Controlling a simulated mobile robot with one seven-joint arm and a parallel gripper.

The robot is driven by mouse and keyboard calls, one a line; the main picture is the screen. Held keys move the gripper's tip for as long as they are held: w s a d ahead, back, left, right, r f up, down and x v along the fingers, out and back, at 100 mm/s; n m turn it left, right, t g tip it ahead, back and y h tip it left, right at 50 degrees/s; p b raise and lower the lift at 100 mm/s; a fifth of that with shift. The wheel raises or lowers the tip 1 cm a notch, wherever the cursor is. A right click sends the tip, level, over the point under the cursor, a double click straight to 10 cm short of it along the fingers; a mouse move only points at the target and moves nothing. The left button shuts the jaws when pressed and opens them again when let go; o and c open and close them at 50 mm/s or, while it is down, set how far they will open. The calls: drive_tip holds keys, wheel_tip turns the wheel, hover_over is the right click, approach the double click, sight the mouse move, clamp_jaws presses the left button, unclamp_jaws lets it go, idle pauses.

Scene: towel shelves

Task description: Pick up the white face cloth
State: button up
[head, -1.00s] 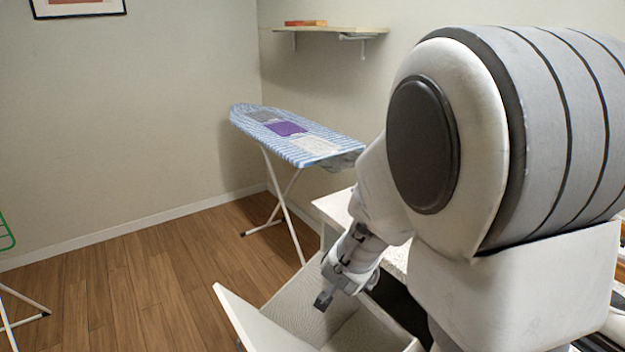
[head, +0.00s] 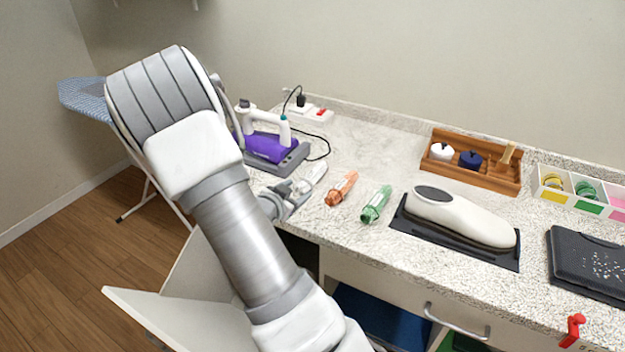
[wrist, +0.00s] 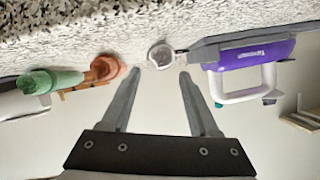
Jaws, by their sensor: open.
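An open drawer (head: 190,310) juts out below. Floor at left is clear.

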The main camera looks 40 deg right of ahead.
sight(305, 183)
drive_tip(key=x, duration=0.8)
drive_tip(key=shift+d+r, duration=0.15)
drive_tip(key=shift+d, duration=0.05)
clamp_jaws()
drive_tip(key=shift+r, duration=0.1)
